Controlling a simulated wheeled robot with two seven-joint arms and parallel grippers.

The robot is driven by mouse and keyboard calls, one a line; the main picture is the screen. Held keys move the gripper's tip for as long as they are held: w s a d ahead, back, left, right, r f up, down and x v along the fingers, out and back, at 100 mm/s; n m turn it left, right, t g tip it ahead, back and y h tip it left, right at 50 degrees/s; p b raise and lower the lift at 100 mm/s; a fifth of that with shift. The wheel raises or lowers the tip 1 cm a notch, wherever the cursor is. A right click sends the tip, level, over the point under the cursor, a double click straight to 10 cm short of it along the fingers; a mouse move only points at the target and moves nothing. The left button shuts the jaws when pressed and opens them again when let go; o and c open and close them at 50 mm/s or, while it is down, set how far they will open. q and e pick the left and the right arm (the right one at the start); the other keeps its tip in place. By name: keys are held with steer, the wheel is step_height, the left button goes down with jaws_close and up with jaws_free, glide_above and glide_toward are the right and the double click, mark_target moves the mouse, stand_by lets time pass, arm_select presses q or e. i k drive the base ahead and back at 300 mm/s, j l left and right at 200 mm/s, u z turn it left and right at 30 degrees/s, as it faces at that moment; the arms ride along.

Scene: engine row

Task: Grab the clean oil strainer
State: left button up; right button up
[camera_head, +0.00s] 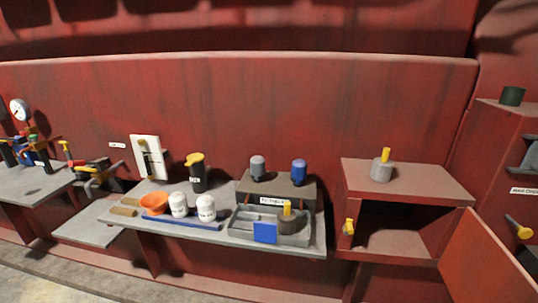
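A light grey cylinder with an upright yellow handle (381,172) stands on top of the red cabinet (430,183); it looks like a clean strainer. A darker brownish cylinder with a yellow handle (289,224) sits in the grey tray (240,226) on the middle bench, partly behind a blue block. It looks like a dirty strainer of the same kind. Neither of my grippers shows in the head view, and nothing touches either strainer.
The cabinet front is open, its red door (488,258) swung out to the right. The middle bench (222,237) holds an orange funnel (154,203), two white canisters, a black yellow-topped container (197,172) and a dark stand (277,189) with two filters. The cabinet top around the grey strainer is clear.

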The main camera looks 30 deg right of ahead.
mark_target(382, 167)
steer(key=z, duration=1.75)
